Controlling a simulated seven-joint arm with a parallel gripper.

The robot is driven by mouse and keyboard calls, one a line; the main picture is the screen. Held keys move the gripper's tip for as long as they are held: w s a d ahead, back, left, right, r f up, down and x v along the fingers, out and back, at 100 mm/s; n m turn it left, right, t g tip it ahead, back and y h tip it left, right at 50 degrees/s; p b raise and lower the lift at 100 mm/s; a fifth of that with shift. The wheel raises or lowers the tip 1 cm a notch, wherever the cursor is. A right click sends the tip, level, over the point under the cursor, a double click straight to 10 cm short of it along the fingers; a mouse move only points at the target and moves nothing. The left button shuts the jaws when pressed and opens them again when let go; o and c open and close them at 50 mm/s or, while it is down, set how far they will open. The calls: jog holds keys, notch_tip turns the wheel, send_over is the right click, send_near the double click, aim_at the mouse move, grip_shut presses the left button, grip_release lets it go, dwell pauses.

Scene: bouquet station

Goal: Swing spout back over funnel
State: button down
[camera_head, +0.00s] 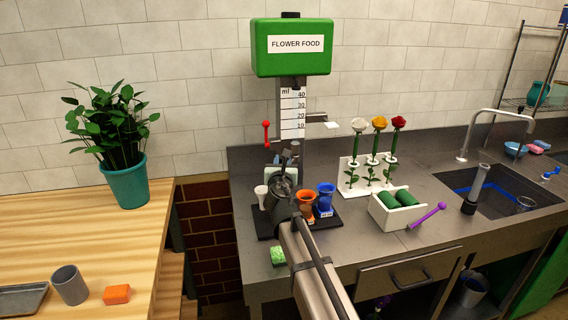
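The green dispenser (291,48) labelled FLOWER FOOD hangs above a white ml scale (293,115). A thin grey spout (316,119) with a pale end sticks out to the right of the scale's column. A lever with red ball ends (266,133) is left of the scale. Flared white (261,196), orange (306,203) and blue (326,195) cups stand on a dark base below; I cannot tell which, if any, is the funnel. My gripper (287,158) is in front of the column, below the spout's height. Its fingers are small and dark, and my arm hides part of the base.
A white box with green rolls (398,211), a purple tool (427,216) and a sink (495,190) are further right. A potted plant (128,184) stands on the wooden table at left.

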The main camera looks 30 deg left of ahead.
jog(key=shift+w+a+m+t+h, duration=0.2)
jog(key=shift+a+m+t+h, duration=0.15)
jog(key=shift+a+m+h, duration=0.35)
jog(key=shift+w+a+m+t+h, duration=0.15)
jog(key=shift+a+m+t+h, duration=0.25)
jog(key=shift+a+h, duration=0.45)
jog(key=shift+w+a+m+t+h, duration=0.25)
jog(key=shift+a+m+h, duration=0.35)
jog(key=shift+h, duration=0.35)
jog(key=c, duration=1.1)
grip_release()
jog(key=v, duration=1.3)
jog(key=shift+s, duration=0.4)
jog(key=shift+d, duration=0.1)
